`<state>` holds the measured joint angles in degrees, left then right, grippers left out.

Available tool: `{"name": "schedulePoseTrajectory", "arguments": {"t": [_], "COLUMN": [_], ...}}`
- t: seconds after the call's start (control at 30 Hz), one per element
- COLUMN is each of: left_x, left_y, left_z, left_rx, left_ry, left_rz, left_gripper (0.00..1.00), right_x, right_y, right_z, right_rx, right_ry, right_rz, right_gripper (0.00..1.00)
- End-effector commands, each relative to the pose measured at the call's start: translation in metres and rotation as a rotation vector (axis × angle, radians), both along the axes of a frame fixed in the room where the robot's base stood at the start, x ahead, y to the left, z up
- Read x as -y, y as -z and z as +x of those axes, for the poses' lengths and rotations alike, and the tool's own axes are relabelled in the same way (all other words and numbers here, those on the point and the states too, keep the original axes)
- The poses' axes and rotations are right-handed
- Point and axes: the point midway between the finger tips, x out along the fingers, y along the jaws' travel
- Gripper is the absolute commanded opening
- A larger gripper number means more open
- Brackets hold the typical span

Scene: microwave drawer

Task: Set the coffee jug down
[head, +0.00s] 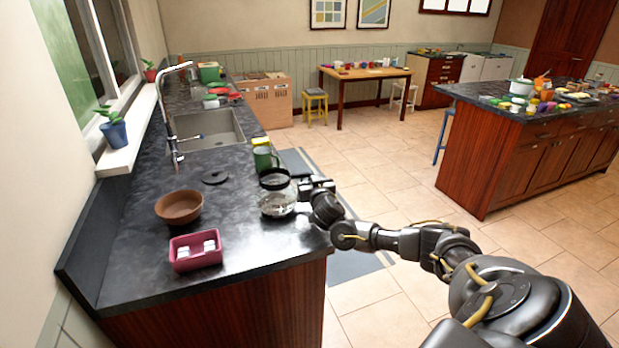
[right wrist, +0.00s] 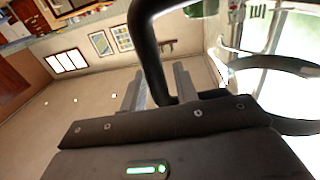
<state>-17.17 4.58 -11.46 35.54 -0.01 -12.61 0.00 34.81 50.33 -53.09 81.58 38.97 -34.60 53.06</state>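The coffee jug (head: 278,199) is a clear glass pot with a dark collar, upright at the right edge of the dark counter. I cannot tell whether its base touches the counter. My right gripper (head: 318,187) is to the right of the jug, at its handle. In the right wrist view my right gripper (right wrist: 160,88) has its two fingers on either side of the black handle (right wrist: 146,48), closed on it. The jug's glass body (right wrist: 285,90) fills the right of that view. My left gripper is not in view.
A green mug (head: 264,158) stands just behind the jug. A brown bowl (head: 179,207), a pink box (head: 195,250) with white items and a dark disc (head: 215,177) are to the left. The counter (head: 262,243) is clear in front of the jug. A sink (head: 205,128) lies behind.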

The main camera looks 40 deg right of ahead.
Motion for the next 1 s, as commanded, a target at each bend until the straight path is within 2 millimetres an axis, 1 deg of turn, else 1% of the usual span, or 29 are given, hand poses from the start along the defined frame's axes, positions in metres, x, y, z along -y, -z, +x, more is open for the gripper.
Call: {"name": "schedulePoseTrajectory", "arguments": {"t": [0.27,0.43,0.47,0.8,0.9,1.0], "left_x": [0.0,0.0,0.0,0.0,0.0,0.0], "left_y": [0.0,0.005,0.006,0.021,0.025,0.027], "left_z": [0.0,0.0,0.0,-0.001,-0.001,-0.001], "left_rx": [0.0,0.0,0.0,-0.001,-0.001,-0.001], "left_ry": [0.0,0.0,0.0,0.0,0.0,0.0], "left_rz": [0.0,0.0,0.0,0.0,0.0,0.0], "left_gripper": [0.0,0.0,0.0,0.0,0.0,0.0], "right_x": [0.0,0.0,-0.002,-0.03,-0.037,-0.042], "right_y": [0.0,0.004,0.005,0.007,0.006,0.005], "right_z": [0.0,0.0,-0.002,-0.063,-0.078,-0.088], "right_rx": [0.0,0.0,0.0,0.0,-0.002,0.0], "right_ry": [0.0,-0.002,-0.003,-0.004,-0.004,-0.003], "right_rz": [0.0,-0.001,0.0,0.002,0.003,0.002], "right_gripper": [0.38,0.38,0.38,0.38,0.38,0.38]}}
